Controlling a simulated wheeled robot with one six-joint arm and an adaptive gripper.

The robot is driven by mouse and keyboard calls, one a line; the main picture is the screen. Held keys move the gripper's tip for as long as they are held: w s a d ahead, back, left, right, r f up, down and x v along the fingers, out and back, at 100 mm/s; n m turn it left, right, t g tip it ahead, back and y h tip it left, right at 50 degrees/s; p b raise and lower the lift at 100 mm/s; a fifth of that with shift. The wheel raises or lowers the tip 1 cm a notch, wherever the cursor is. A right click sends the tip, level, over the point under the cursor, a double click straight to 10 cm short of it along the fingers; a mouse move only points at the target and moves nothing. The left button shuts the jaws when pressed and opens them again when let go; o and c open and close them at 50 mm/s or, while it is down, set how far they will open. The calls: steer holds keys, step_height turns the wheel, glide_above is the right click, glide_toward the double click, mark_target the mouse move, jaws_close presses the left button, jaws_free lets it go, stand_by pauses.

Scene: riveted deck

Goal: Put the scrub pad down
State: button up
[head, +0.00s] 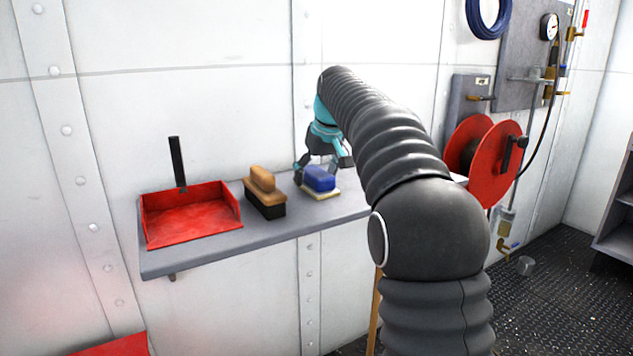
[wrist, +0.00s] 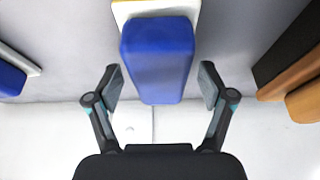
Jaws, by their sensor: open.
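The scrub pad (head: 319,180), a blue grip on a pale yellow-edged base, rests flat on the grey shelf (head: 215,249) in the head view. In the wrist view the scrub pad (wrist: 158,60) is at the top middle, its blue grip reaching down between my fingers. My gripper (head: 322,168) is open at the pad, one finger to each side. In the wrist view my gripper (wrist: 160,84) shows a gap between each finger and the blue grip. My arm hides the right part of the shelf in the head view.
A wooden-backed brush (head: 265,192) stands just left of the pad, with a red dustpan (head: 192,215) further left. In the wrist view another blue item (wrist: 10,78) with a pale base lies at the left edge. A white riveted wall (head: 200,100) backs the shelf.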

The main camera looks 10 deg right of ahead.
steer(key=shift+f, duration=0.25)
stand_by(0.3)
steer(key=c, duration=1.1)
steer(key=shift+r, duration=0.1)
steer(key=shift+c, duration=0.2)
